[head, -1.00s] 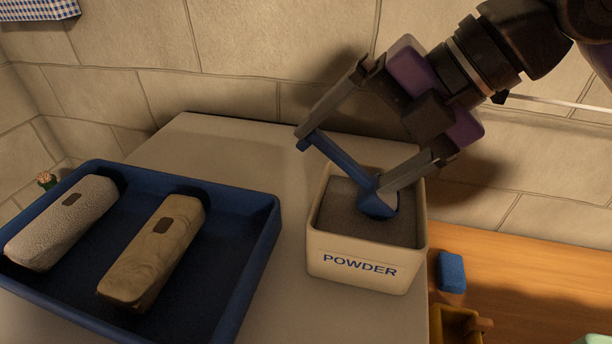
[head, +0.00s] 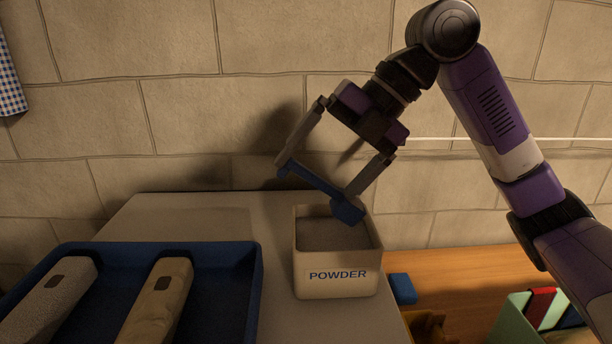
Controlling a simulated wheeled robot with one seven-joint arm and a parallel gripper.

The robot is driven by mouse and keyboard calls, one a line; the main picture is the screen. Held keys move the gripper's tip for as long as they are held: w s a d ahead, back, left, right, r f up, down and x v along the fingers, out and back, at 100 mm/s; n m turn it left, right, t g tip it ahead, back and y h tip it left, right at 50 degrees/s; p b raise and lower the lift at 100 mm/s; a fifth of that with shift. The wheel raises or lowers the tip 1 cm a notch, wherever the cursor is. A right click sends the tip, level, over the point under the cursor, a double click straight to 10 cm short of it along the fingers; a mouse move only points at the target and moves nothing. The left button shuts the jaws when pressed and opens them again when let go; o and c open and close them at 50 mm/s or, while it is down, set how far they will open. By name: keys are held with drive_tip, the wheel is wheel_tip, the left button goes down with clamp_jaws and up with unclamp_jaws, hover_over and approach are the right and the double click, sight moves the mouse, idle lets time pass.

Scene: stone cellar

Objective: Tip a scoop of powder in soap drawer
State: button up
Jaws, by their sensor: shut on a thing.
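My gripper (head: 318,180) is shut on a blue scoop (head: 346,211), one finger near each end. The handle slopes down to the right and the bowl is at the lower right end. The bowl is just above the back right rim of the cream powder box (head: 338,286), marked POWDER. Grey powder (head: 330,234) lies inside the box. I cannot see what is inside the bowl. No soap drawer shows in this view.
A blue tray (head: 251,290) with two long, rounded blocks, one speckled grey (head: 50,302) and one tan (head: 157,305), is left of the box on a pale top (head: 190,218). Right of it, lower, a wooden surface (head: 455,272) bears a blue block (head: 402,289). A stone wall stands behind.

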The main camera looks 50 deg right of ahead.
drive_tip(key=shift+w+a+r+g+h+p, duration=0.2)
drive_tip(key=shift+r+g+h+p, duration=0.15)
drive_tip(key=shift+r+p, duration=0.5)
drive_tip(key=shift+w+a+r+g+h+p, duration=0.15)
drive_tip(key=shift+r+g+h+p, duration=0.3)
drive_tip(key=shift+p, duration=0.65)
drive_tip(key=shift+w+a+r+g+h+p, duration=0.2)
drive_tip(key=shift+r+g+h+p, duration=0.1)
drive_tip(key=shift+r+p, duration=0.55)
drive_tip(key=shift+w+a+r+g+h+p, duration=0.2)
drive_tip(key=shift+g+h+p, duration=0.25)
drive_tip(key=shift+p, duration=0.2)
